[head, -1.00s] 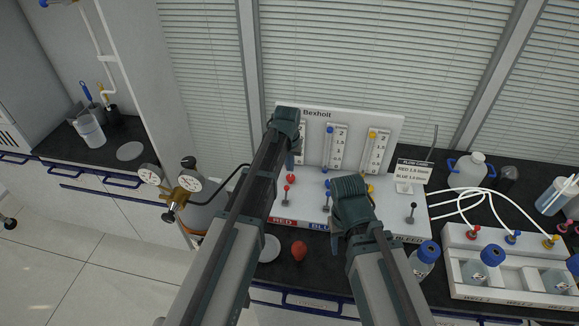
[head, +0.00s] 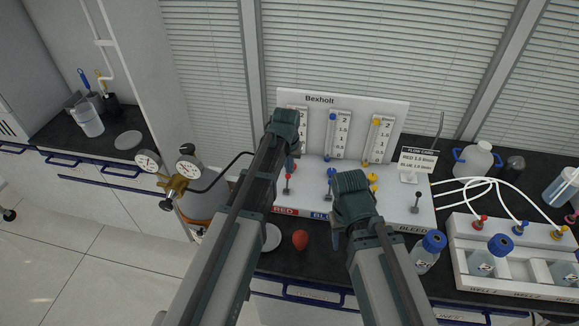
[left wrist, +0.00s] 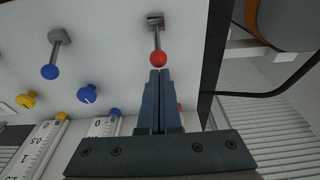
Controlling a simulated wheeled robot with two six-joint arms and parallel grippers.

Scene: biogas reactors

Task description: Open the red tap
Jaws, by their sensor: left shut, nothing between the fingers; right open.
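The red tap (head: 288,178) is a grey lever with a red ball on its end, above the RED label on the white Bexholt panel. In the left wrist view its red ball (left wrist: 158,58) sits right at my left fingertips, and its lever runs up to a grey mount. My left gripper (left wrist: 157,73) is shut and empty. Whether it touches the ball, I cannot tell. In the head view my left gripper (head: 291,159) is mostly hidden by its own arm, just behind the tap. My right gripper (head: 338,236) is open in front of the panel, its fingers mostly hidden.
Blue (left wrist: 49,71) and yellow (head: 373,178) taps stand beside the red one, with knobs and flow tubes behind. A black-tipped bleed lever (head: 417,197) is at the right. Gauges (head: 187,167) and a hose are left. A red bulb (head: 300,240) lies in front; bottles stand right.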

